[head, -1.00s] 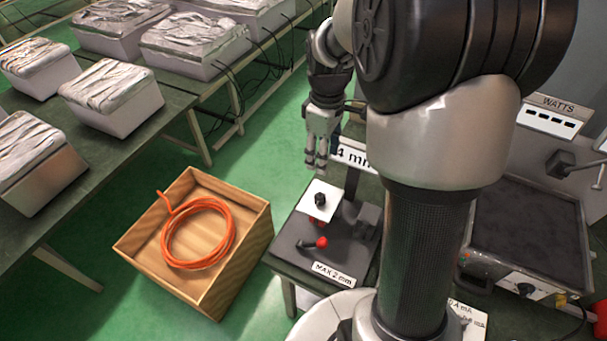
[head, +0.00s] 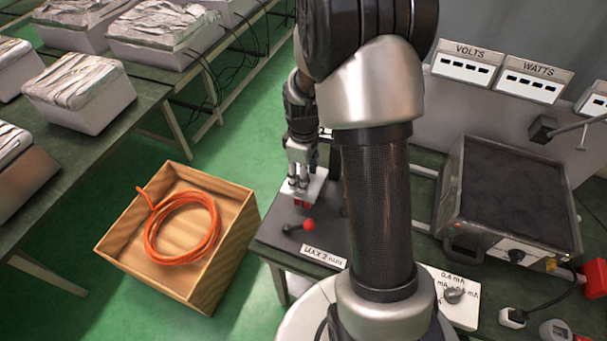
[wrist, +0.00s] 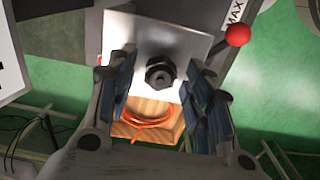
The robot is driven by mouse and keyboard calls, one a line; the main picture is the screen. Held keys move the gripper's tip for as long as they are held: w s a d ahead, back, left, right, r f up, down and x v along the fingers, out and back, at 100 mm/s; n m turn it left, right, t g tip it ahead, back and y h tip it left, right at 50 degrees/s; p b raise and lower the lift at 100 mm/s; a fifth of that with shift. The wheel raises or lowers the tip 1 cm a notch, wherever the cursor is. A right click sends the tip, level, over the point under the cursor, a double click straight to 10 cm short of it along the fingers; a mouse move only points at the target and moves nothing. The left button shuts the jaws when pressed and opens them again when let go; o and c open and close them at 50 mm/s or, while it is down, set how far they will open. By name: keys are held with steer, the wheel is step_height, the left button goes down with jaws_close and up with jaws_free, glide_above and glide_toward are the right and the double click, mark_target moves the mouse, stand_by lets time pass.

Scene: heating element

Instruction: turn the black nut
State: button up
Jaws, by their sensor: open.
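The black nut (wrist: 161,74) sits on a pale square plate (wrist: 150,42) in the wrist view, roughly midway between my fingers and a little beyond them. My gripper (wrist: 165,92) is open, with one finger on each side and clear gaps to the nut. In the head view my gripper (head: 297,183) points down at the pale plate (head: 315,186) on the dark device, and its fingers hide the nut there. I cannot tell the height gap between the fingertips and the plate.
A lever with a red ball (head: 309,224) stands just in front of the plate; the ball also shows in the wrist view (wrist: 238,35). A wooden box (head: 228,250) with an orange coil (head: 155,243) is at left. A dark-topped unit (head: 510,190) is at right.

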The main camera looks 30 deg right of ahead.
steer(key=shift+c, duration=0.2)
steer(key=c, duration=1)
steer(key=shift+m, duration=0.4)
steer(key=m, duration=0.3)
steer(key=shift+m+p, duration=0.4)
steer(key=m, duration=0.4)
steer(key=m+p, duration=0.1)
steer(key=m, duration=0.4)
steer(key=shift+m, duration=2.1)
